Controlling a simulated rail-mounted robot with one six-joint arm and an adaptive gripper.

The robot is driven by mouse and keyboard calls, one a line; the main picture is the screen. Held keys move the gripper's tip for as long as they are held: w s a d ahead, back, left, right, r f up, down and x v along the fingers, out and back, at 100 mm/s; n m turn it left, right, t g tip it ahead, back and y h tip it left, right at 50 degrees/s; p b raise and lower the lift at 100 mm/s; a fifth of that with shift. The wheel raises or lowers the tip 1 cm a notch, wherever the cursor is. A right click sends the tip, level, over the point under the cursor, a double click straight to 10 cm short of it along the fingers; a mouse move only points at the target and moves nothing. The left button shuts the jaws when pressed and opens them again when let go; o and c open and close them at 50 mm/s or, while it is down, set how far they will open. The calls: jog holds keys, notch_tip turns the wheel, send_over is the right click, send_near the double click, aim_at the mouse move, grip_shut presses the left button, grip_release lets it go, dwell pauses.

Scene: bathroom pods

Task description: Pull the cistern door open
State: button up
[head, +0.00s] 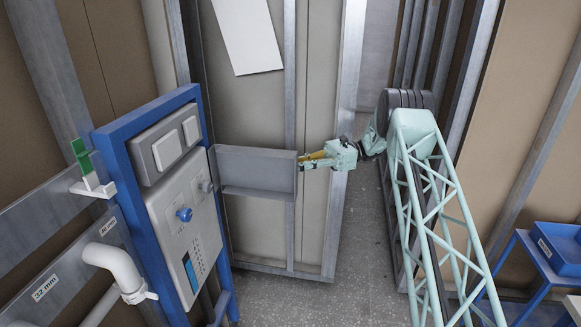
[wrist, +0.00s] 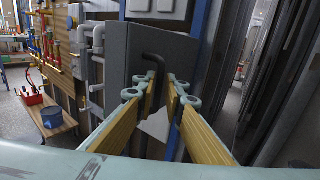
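The cistern door (head: 255,172) is a grey panel standing swung out from the right side of the blue frame (head: 112,160). Its free edge points right, towards my gripper (head: 317,160). In the wrist view the door (wrist: 117,75) fills the middle, with a dark bent handle (wrist: 154,62) on it. My gripper (wrist: 160,92) has its yellow-padded fingers on both sides of this handle and appears closed on it. The exact contact is partly hidden by the fingertips. The exposed cistern front (head: 187,225) shows a blue knob (head: 184,214).
A white pipe (head: 118,265) and a green-and-white fitting (head: 88,165) are left of the frame. Metal studs and wall panels stand close behind the door. A blue tray (head: 560,245) on a blue stand is at the right. Grey floor (head: 355,260) is clear below my gripper.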

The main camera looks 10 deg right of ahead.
jog(key=shift+w+d, duration=0.2)
jog(key=shift+d, duration=0.75)
jog(key=shift+w+d, duration=0.15)
jog(key=shift+d, duration=0.85)
jog(key=shift+w+d, duration=0.2)
jog(key=shift+d, duration=0.75)
jog(key=shift+r, duration=0.15)
grip_shut()
